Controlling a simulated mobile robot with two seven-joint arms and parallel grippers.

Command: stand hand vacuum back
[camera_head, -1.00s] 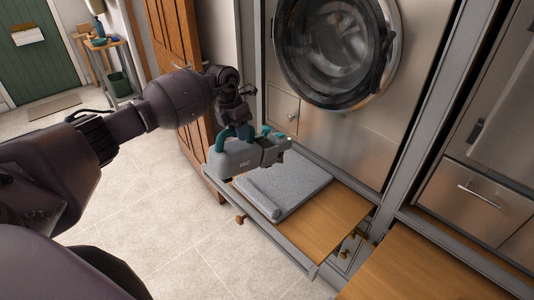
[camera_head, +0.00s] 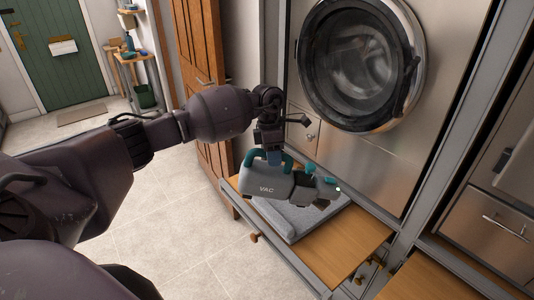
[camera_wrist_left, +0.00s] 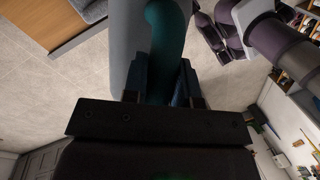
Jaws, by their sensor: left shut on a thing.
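The hand vacuum (camera_head: 268,187) is grey with a teal handle and carries the word VAC. My left gripper (camera_head: 270,157) is shut on its teal handle from above. The vacuum lies level, its long side across the picture, over the grey folded towel (camera_head: 296,222) on the pulled-out wooden shelf. I cannot tell whether it touches the towel. In the left wrist view the teal handle (camera_wrist_left: 166,45) sits between my fingers, with the grey body beside it. My right gripper is not in view.
The wooden pull-out shelf (camera_head: 345,250) has bare wood at its right end. A front-loading washer (camera_head: 360,60) stands behind it. A brown wooden cabinet door (camera_head: 200,50) is behind my left arm. Tiled floor (camera_head: 165,225) lies open in front. A small side table (camera_head: 137,60) stands far back.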

